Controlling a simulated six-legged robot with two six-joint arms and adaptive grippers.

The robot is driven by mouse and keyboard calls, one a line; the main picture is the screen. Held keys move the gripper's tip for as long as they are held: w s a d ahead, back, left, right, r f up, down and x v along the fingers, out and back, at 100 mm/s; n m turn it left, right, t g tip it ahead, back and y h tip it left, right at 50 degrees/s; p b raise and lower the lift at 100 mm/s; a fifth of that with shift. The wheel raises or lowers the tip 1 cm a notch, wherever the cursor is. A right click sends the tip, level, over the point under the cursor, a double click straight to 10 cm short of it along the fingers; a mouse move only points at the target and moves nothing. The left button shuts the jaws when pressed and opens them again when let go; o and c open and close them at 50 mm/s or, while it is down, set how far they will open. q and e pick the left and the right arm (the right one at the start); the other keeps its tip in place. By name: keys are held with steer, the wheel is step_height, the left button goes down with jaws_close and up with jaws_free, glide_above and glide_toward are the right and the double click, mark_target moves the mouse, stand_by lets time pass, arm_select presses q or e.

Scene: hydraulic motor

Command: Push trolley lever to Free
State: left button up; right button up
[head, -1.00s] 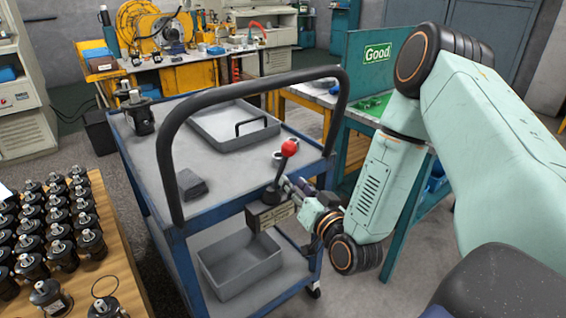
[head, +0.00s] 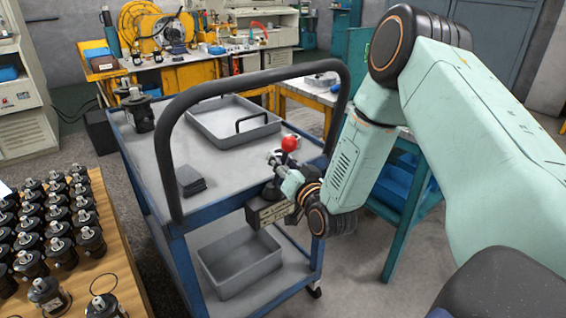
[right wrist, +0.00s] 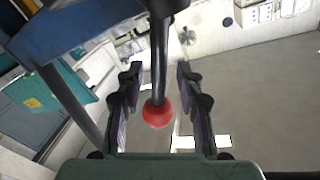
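The trolley lever has a red ball knob (head: 289,143) on a dark rod. It rises from a dark labelled box (head: 268,213) at the near right end of the blue trolley (head: 186,236). The rod leans a little to the right. My right gripper (head: 276,166) is beside the rod, just below the knob. In the right wrist view, its two fingers (right wrist: 159,76) are apart, with the lever rod (right wrist: 159,55) and red knob showing between them. I cannot tell whether either finger touches the lever. The box's lettering is too small to read. My left gripper is out of view.
The trolley's black handle (head: 250,84) arches over its top near the lever. A wooden table (head: 122,250) with several motors stands left.

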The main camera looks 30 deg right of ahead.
steer(key=shift+c, duration=0.2)
steer(key=shift+d, duration=0.1)
jaws_close()
stand_by(0.4)
